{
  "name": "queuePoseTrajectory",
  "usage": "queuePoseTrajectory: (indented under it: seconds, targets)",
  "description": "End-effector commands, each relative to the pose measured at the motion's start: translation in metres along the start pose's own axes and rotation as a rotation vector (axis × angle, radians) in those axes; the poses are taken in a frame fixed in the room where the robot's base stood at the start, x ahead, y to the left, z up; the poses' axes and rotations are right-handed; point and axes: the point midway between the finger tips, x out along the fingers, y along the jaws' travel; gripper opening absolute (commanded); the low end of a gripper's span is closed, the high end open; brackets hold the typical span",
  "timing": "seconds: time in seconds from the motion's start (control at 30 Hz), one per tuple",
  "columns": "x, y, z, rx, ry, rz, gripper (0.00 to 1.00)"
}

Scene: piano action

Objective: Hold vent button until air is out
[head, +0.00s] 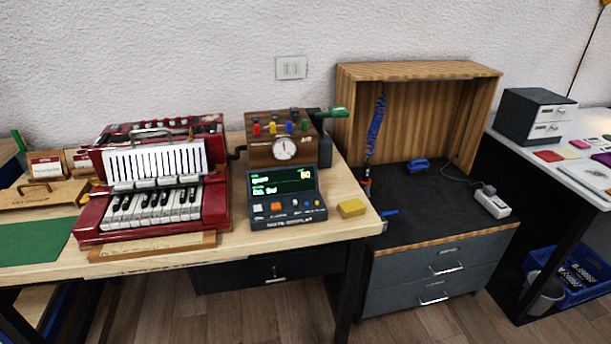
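A red accordion (88,222) lies on the wooden workbench at the left, with its piano keys (155,207) facing the front and a pale ribbed panel (155,161) above them. I cannot make out a vent button on it, nor whether air is inside. Right of it stands a brown wooden box (262,153) with a round white dial (285,148) and several coloured knobs on top. In front of the box is a dark display unit (287,212) with lit green text and a row of small buttons. My gripper is not in the head view.
A yellow block (351,208) lies near the bench's right edge. A blue coiled cable (376,130) hangs before an open wooden cabinet (420,70) on grey drawers (440,280). A green mat (35,239) lies at left.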

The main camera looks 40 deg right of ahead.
Motion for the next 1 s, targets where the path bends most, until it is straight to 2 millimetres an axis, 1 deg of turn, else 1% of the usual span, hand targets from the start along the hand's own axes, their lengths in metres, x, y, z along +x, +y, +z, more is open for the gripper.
queuePoseTrajectory:
  seconds: [0.13,0.17,0.2,0.33,1.0]
  targets:
    - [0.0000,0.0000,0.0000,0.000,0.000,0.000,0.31]
    - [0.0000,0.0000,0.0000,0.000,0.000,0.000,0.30]
    - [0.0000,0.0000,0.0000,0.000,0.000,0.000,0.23]
    - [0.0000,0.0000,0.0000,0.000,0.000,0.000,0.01]
    - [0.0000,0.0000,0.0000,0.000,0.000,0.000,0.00]
